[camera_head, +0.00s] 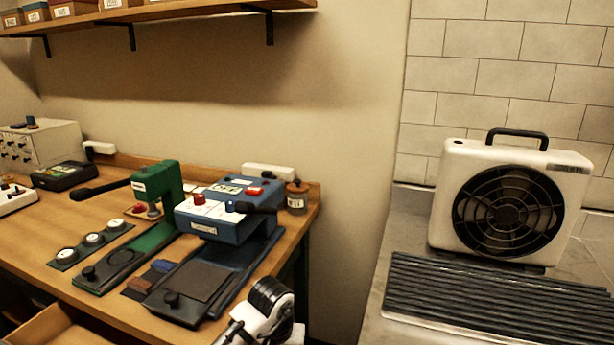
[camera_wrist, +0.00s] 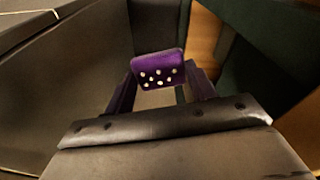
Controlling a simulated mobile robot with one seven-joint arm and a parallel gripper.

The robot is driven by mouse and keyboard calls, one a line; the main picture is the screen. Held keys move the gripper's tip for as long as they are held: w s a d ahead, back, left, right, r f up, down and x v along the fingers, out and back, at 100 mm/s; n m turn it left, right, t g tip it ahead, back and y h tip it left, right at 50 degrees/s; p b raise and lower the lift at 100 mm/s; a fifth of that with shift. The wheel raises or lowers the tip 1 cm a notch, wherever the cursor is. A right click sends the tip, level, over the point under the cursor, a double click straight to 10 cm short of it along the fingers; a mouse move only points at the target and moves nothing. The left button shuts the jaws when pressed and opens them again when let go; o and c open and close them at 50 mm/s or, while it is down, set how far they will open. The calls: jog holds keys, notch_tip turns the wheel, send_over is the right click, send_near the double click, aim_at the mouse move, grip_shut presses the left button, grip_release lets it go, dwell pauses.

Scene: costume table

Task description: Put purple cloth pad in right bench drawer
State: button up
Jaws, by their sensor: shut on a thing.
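A small purple cloth pad (camera_wrist: 158,70) with several white dots is between the fingers of my gripper (camera_wrist: 160,88) in the wrist view. The gripper is shut on it. The pad is not seen in the head view, where only a white and black part of my arm shows at the bottom, beside the bench's front right corner. An open wooden drawer (camera_head: 60,326) shows at the lower left of the head view, cut off by the frame. I cannot tell whether it is the right bench drawer.
The wooden bench (camera_head: 55,213) carries a green press (camera_head: 155,185), a blue machine (camera_head: 230,210) and several small tools. A white fan (camera_head: 510,200) stands on the grey counter at right. Dark grey panels (camera_wrist: 75,85) surround the gripper closely in the wrist view.

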jog(key=shift+w+d+f+n, duration=0.3)
jog(key=shift+w+d+f, duration=1)
jog(key=shift+f, duration=3.85)
jog(key=shift+w+d+f+n, duration=0.3)
jog(key=shift+d+f, duration=1.95)
jog(key=shift+f, duration=2.85)
jog(key=s+a+f, duration=0.1)
jog(key=s+f, duration=0.4)
jog(key=f, duration=0.1)
jog(key=shift+s+f, duration=0.25)
jog(key=shift+s, duration=0.15)
jog(key=shift+a, duration=0.2)
